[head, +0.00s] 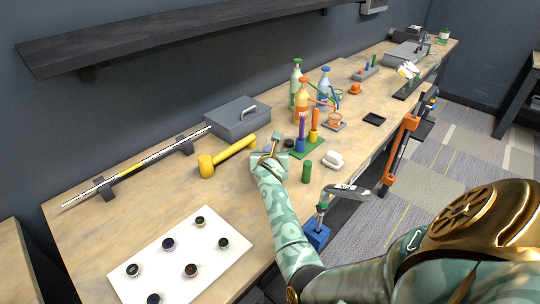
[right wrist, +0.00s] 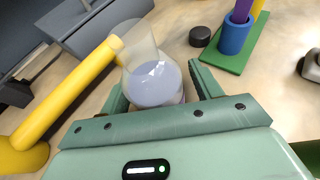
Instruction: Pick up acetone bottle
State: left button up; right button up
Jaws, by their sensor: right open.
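A clear bottle with pale lilac liquid (right wrist: 152,83), apparently the acetone bottle, stands between the jaws of my right gripper (right wrist: 158,88) in the right wrist view. No label is readable. The fingers are open on either side of it, and I cannot tell whether either touches it. In the head view my right gripper (head: 270,150) is low over the bench, just right of the yellow mallet (head: 228,156); the clear bottle is hard to make out there. My left gripper is not in view.
The mallet (right wrist: 62,95) lies close left of the bottle. A green base with coloured holders (right wrist: 238,45) and a dark round puck (right wrist: 200,36) are to the right. Green (head: 296,88), orange (head: 302,104) and blue (head: 323,92) bottles stand farther back. A white board (head: 180,260) lies in front.

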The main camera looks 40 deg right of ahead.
jog(key=shift+s+a+r, duration=0.1)
jog(key=shift+r, duration=0.05)
jog(key=shift+c, duration=0.3)
jog(key=c, duration=1)
jog(key=shift+c, duration=0.2)
